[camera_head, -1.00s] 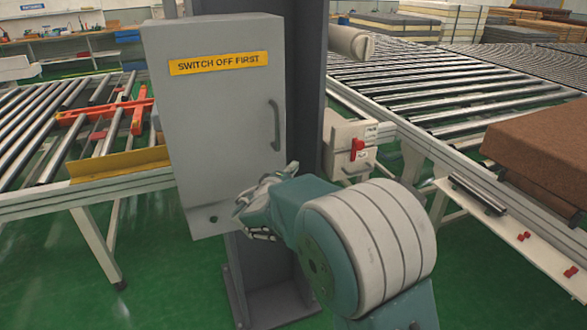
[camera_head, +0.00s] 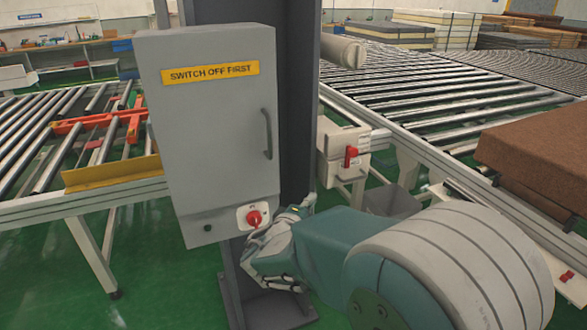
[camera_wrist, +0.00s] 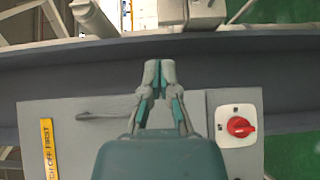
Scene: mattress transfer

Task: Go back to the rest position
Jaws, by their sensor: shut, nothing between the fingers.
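My arm reaches in from the lower right of the head view, with my gripper (camera_head: 292,215) just right of the lower part of the grey cabinet. In the wrist view my gripper (camera_wrist: 159,75) is shut, its fingertips together with nothing between them, in front of the grey post. A red rotary switch (camera_head: 254,218) on a white plate sits at the cabinet's lower right corner, just left of my gripper. The switch also shows in the wrist view (camera_wrist: 239,127), right of the fingers and apart from them.
The grey cabinet (camera_head: 210,130) with a yellow "SWITCH OFF FIRST" label hangs on a dark post (camera_head: 299,100). A box with a red handle (camera_head: 351,156) stands behind. Roller conveyors (camera_head: 440,85) flank the post; a brown block (camera_head: 535,160) lies at right. Green floor is open at lower left.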

